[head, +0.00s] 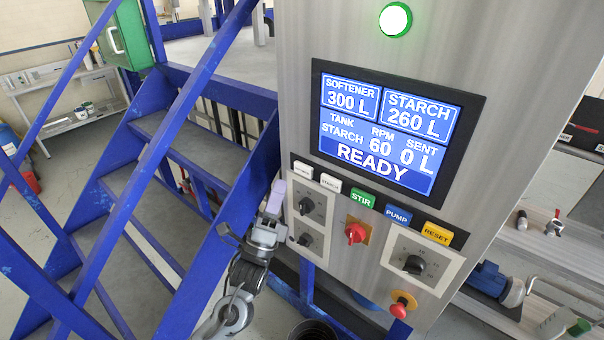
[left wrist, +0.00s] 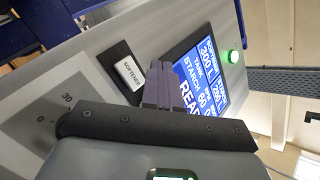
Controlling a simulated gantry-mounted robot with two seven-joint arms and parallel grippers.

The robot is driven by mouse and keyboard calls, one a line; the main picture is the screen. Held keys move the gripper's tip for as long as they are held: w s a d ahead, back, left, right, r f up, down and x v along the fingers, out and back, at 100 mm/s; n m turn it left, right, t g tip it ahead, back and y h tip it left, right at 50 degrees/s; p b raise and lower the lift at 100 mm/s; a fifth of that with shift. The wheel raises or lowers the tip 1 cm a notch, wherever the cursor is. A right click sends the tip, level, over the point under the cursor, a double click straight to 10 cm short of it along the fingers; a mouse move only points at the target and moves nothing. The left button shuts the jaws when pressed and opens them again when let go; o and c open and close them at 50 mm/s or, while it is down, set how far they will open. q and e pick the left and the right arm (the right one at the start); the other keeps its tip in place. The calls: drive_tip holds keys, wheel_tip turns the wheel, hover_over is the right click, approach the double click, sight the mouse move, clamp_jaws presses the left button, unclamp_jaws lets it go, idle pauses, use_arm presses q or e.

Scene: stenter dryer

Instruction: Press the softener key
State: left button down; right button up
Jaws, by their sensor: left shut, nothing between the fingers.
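The softener key (head: 303,169) is the leftmost white key in the row under the screen. In the left wrist view the softener key (left wrist: 130,72) shows its label and stands clear to the left of my fingertips. My left gripper (head: 275,194) is shut and empty, at the left edge of the panel, below and left of the key. In the left wrist view the left gripper (left wrist: 163,82) points at the panel, its tips overlapping the screen's edge in the picture. I see no contact with the key. My right gripper is not in view.
The screen (head: 385,129) reads READY, softener 300 L, starch 260 L. A white starch key (head: 331,182), green STIR key (head: 362,199), blue PUMP key (head: 398,216) and yellow RESET key (head: 437,233) continue the row. Knobs sit below. Blue stairs (head: 150,200) stand left.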

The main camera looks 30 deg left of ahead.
sight(304, 170)
use_arm(q)
drive_tip(key=shift+w+d+b, duration=0.2)
drive_tip(key=shift+w+b, duration=0.2)
drive_tip(key=shift+w, duration=1.6)
idle(0.3)
drive_tip(key=shift+w, duration=0.1)
drive_tip(key=shift+w, duration=0.3)
idle(0.4)
drive_tip(key=shift+w, duration=0.45)
idle(0.6)
idle(0.4)
